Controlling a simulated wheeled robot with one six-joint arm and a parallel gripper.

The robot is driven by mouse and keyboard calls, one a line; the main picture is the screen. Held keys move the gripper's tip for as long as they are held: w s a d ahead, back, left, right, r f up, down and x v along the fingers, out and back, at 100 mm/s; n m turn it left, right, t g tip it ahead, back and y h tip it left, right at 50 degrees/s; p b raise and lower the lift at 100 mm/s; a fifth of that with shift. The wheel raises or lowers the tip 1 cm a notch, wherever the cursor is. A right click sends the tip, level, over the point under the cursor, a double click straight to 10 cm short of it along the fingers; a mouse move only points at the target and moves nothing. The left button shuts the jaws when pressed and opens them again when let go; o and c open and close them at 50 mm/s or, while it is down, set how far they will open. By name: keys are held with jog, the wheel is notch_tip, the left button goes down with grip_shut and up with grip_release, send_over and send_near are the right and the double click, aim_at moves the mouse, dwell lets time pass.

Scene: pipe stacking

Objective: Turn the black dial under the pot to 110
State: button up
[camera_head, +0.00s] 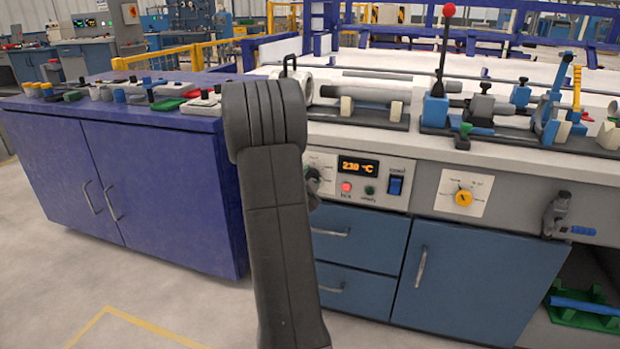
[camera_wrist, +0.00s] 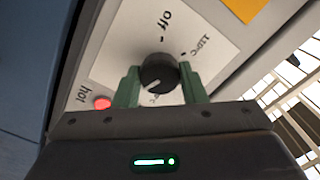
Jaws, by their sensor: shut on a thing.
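The black dial (camera_wrist: 159,74) sits on a white label plate. Its white pointer line faces the lower left in the wrist view. The plate reads "off" above the dial and what looks like "110°C" to its upper right; a lower label is partly hidden. My gripper (camera_wrist: 160,82) has one green finger on each side of the dial and is shut on it. In the head view the dial (camera_head: 312,173) shows just right of my arm, which hides my fingers. I cannot clearly identify the pot; a white cylindrical part (camera_head: 305,88) stands above, partly behind my arm.
Right of the dial are an orange display (camera_head: 358,167) reading about 230 °C, a lit red lamp (camera_head: 347,187), a green lamp (camera_head: 369,190) and a blue switch (camera_head: 396,186). A yellow knob (camera_head: 463,198) is further right. A purple cabinet (camera_head: 160,185) stands left.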

jog(key=shift+f+n+p, duration=0.1)
jog(key=shift+n+p, duration=7.75)
jog(key=shift+n, duration=9.15)
jog(key=o, duration=1)
